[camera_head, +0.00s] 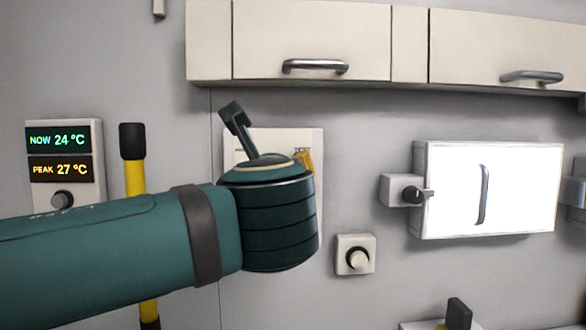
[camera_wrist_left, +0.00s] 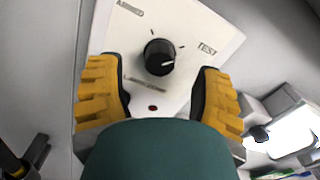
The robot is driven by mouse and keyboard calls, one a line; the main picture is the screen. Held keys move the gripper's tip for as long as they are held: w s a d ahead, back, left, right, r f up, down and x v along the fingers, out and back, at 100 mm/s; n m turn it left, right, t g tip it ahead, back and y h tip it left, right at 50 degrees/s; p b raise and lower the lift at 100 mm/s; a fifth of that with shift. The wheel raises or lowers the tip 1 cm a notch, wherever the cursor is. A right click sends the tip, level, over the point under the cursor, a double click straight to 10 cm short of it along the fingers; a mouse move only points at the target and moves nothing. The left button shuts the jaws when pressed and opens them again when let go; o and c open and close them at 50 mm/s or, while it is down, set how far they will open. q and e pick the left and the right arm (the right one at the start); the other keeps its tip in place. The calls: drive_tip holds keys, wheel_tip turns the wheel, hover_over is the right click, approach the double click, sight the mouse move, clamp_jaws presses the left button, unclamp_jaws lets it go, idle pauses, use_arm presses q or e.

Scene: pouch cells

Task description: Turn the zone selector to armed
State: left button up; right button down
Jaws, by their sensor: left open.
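The zone selector is a white panel (camera_wrist_left: 190,25) with a round black knob (camera_wrist_left: 158,57) in its middle. A white mark on the knob points right, roughly below the TEST label. ARMED is printed at the panel's upper left; a third label at lower left is hard to read. My left gripper (camera_wrist_left: 156,78) is open, its yellow fingers on either side of the knob and apart from it. In the head view my left wrist covers most of the panel (camera_head: 316,140) and hides the knob.
A temperature display (camera_head: 65,165) and a yellow pole (camera_head: 135,180) stand at left. Wall cabinets (camera_head: 310,40) hang above. A small knob box (camera_head: 355,255) and a bright white box with a handle (camera_head: 520,195) are at right.

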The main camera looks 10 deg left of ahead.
use_arm(q)
drive_tip(key=shift+x, duration=1.65)
clamp_jaws()
